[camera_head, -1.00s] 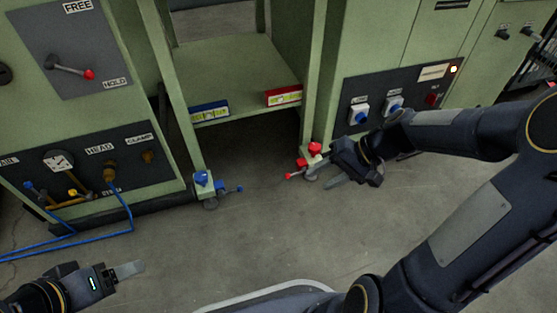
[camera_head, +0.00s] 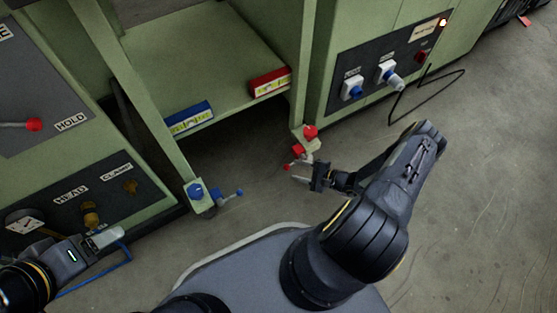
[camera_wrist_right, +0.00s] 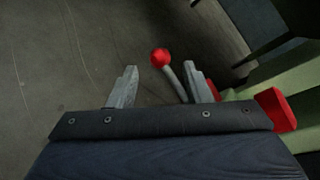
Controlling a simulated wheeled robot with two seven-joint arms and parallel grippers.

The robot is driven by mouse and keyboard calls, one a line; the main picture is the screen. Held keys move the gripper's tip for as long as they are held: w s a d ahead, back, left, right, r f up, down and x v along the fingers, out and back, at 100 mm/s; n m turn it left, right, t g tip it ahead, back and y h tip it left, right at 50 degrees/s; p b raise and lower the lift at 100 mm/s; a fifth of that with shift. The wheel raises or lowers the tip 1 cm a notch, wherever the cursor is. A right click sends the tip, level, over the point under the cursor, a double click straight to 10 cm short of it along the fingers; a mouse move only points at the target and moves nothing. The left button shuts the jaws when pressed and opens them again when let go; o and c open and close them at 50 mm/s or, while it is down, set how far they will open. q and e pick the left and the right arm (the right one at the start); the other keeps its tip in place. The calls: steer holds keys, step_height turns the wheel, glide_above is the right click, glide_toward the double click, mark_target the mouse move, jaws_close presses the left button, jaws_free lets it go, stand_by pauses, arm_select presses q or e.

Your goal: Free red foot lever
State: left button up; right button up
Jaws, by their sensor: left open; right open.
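The red foot lever shows in the head view as a small red ball (camera_head: 287,168) near the floor, at the foot of a green post. In the right wrist view its red ball knob (camera_wrist_right: 160,56) sits on a pale rod that runs down to the right finger. My right gripper (camera_head: 304,174) is open beside the lever. In the wrist view its two fingers (camera_wrist_right: 162,86) stand apart, with the knob beyond the gap and the rod close to the right finger. I cannot tell whether they touch. My left gripper (camera_head: 108,238) is open and empty at the lower left.
A blue foot lever (camera_head: 228,195) is at the left post. Open floor lies to the right.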

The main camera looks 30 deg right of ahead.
mark_target(288, 168)
steer(key=b+x, duration=0.2)
steer(key=x, duration=0.4)
steer(key=shift+w+a, duration=0.1)
steer(key=shift+a, duration=0.05)
steer(key=shift+w+a+f, duration=0.1)
steer(key=shift+w+a, duration=0.2)
steer(key=shift+w, duration=0.1)
steer(key=shift+c, duration=0.3)
jaws_close()
